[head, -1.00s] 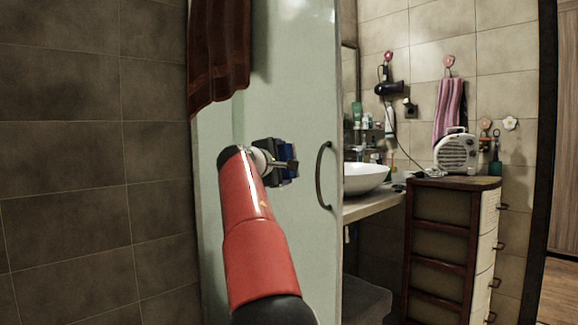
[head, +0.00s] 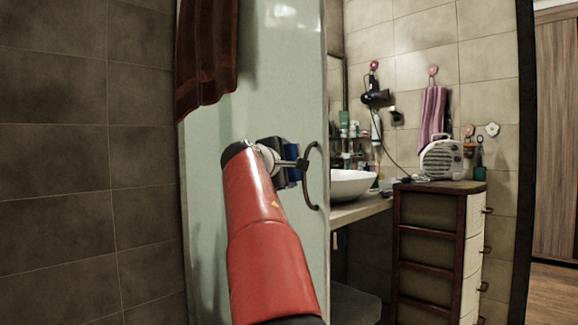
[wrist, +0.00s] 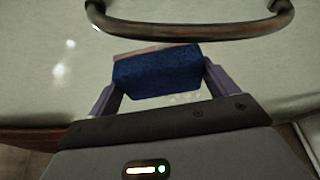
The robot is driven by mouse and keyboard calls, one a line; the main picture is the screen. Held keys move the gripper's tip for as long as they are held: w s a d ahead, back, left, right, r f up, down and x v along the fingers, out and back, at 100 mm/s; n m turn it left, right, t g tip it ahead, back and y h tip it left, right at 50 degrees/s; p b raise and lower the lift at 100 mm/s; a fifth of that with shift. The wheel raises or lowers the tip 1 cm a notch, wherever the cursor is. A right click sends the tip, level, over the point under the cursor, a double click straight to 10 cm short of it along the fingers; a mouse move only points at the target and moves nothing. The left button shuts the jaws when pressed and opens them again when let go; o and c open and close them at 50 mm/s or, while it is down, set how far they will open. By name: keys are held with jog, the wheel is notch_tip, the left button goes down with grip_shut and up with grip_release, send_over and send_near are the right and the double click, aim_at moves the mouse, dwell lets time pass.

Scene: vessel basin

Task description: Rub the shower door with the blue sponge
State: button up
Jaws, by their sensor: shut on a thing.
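The shower door (head: 285,90) is a pale green panel in the middle of the head view, and it fills most of the wrist view (wrist: 50,80). Its dark curved handle (head: 312,178) is near its right edge; the handle arcs across the top of the wrist view (wrist: 200,30). My gripper (wrist: 158,82) is shut on the blue sponge (wrist: 158,73), one finger on each side of it. In the head view my gripper (head: 288,172) is in front of the door just left of the handle. I cannot tell whether the sponge touches the door.
A dark red towel (head: 208,60) hangs over the door's upper left. A tiled wall (head: 55,160) stands at left. To the right are a white basin (head: 350,184) on a counter and a drawer cabinet (head: 430,240) with a white heater (head: 442,160) on top.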

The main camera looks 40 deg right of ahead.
jog(key=shift+d+f, duration=0.1)
jog(key=a+b, duration=0.2)
jog(key=a, duration=0.4)
jog(key=shift+s, duration=0.45)
jog(key=shift+a, duration=0.1)
jog(key=a, duration=0.2)
jog(key=shift+s+a+b, duration=0.2)
jog(key=shift+a+b, duration=0.1)
jog(key=shift+a, duration=0.1)
jog(key=shift+d, duration=0.1)
dwell(0.4)
